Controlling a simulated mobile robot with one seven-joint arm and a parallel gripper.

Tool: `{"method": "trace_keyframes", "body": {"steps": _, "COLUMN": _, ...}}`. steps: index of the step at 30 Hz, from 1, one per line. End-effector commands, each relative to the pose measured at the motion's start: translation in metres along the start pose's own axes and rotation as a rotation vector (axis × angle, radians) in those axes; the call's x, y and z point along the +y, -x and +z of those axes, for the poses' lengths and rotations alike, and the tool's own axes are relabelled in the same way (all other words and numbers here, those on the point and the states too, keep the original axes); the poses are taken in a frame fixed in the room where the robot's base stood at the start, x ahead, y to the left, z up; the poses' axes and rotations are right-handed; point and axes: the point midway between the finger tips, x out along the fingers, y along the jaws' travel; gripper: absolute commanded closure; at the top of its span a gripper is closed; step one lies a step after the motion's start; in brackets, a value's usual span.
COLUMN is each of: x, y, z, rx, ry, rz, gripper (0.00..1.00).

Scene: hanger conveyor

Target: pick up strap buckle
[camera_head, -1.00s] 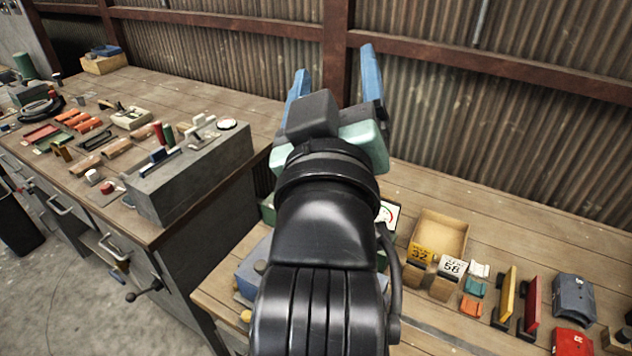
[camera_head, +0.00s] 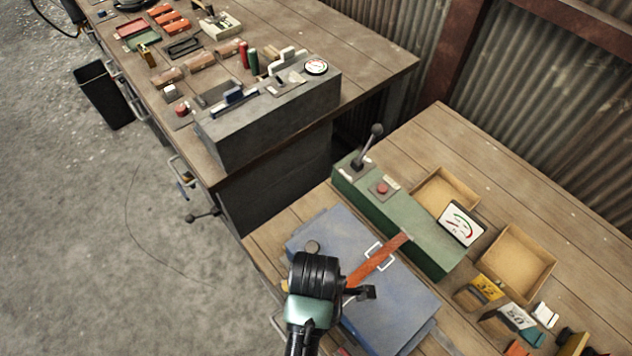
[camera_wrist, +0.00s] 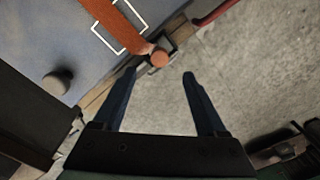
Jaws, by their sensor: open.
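An orange-brown strap (camera_head: 378,262) lies across a blue panel (camera_head: 395,300), passing a white rectangular frame (camera_head: 389,263) that looks like the buckle. In the wrist view the strap (camera_wrist: 125,22) and white frame (camera_wrist: 97,38) show at upper left. The strap's rounded orange end (camera_wrist: 159,59) sits by a grey metal fitting at the panel's edge. My gripper (camera_wrist: 159,76) is open and empty, its dark-blue fingers pointing at this edge, with the rounded end between and beyond the tips.
A green box (camera_head: 405,225) with a lever and red button stands behind the panel. A grey control box (camera_head: 270,125) stands on the other bench. Concrete floor lies open at left.

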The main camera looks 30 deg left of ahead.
Motion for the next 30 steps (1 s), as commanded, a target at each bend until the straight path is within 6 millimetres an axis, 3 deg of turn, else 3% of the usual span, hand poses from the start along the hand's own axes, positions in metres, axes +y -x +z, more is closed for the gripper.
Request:
{"method": "trace_keyframes", "body": {"steps": 3, "x": 0.0, "y": -0.017, "z": 0.0, "rx": 0.0, "ry": -0.001, "rz": -0.001, "gripper": 0.26}}
{"method": "trace_keyframes", "body": {"steps": 11, "x": -0.001, "y": -0.036, "z": 0.0, "rx": 0.0, "ry": -0.002, "rz": 0.0, "gripper": 0.26}}
{"method": "trace_keyframes", "body": {"steps": 18, "x": -0.002, "y": -0.069, "z": 0.0, "rx": 0.0, "ry": -0.003, "rz": 0.002, "gripper": 0.26}}
{"method": "trace_keyframes", "body": {"steps": 28, "x": -0.001, "y": -0.076, "z": 0.0, "rx": -0.001, "ry": -0.003, "rz": 0.005, "gripper": 0.26}}
{"method": "trace_keyframes", "body": {"steps": 30, "x": -0.001, "y": -0.076, "z": 0.0, "rx": -0.001, "ry": -0.003, "rz": 0.005, "gripper": 0.36}}
